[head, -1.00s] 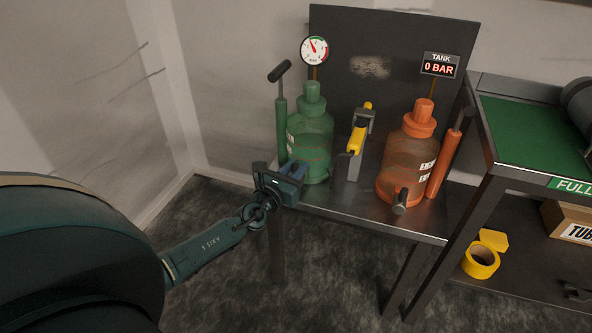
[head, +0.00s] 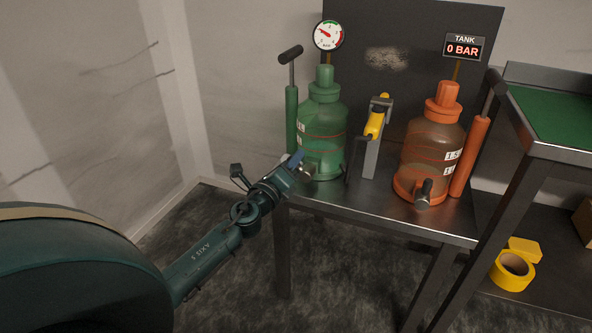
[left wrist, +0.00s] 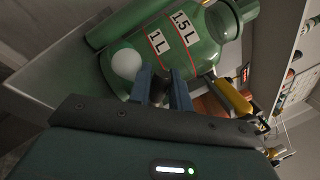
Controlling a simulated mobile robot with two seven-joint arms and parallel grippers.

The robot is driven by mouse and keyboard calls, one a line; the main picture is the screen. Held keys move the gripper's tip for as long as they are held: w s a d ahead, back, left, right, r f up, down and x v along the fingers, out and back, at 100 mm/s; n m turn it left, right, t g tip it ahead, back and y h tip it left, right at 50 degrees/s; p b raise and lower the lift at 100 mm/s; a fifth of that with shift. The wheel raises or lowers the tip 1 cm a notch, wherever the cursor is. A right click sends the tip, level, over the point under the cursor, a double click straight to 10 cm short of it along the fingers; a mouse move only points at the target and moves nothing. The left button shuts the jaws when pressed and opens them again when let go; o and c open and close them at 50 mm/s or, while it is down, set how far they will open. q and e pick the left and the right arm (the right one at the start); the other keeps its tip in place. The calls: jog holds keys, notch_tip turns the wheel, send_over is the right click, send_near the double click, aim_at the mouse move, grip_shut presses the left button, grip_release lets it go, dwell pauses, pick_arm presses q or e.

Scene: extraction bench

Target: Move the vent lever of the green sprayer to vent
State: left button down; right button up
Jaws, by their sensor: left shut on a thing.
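The green sprayer (head: 321,125) stands upright at the left of the metal bench, with a pump handle and a round gauge (head: 328,36). My left gripper (head: 298,163) is at the sprayer's lower front. In the left wrist view its two blue fingers (left wrist: 163,88) are closed around a dark knob-like end, which I take as the vent lever (left wrist: 162,90). A metal end of it (head: 307,169) shows beside the fingers in the head view. The lever's mount and any vent marking are hidden. The sprayer body (left wrist: 200,55) fills the upper wrist view. My right gripper is not in view.
An orange sprayer (head: 432,150) with its own lever (head: 424,192) stands at the right of the bench (head: 385,218). A yellow-handled spray wand (head: 376,122) stands between the sprayers. A display reads 0 BAR (head: 463,48).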

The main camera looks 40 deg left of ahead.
pick_arm(q)
jog(key=shift+a+f+n+b, duration=0.15)
jog(key=shift+f+n+b, duration=0.25)
jog(key=shift+n, duration=0.4)
jog(key=shift+s+a+n+y+b, duration=0.1)
jog(key=shift+n+y+b, duration=0.3)
jog(key=shift+n, duration=0.3)
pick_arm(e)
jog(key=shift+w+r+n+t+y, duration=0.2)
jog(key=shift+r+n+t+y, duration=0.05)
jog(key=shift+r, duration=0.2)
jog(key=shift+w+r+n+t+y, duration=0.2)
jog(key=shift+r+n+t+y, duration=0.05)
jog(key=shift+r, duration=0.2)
pick_arm(q)
jog(key=c, duration=1.3)
grip_release()
jog(key=shift+c, duration=0.2)
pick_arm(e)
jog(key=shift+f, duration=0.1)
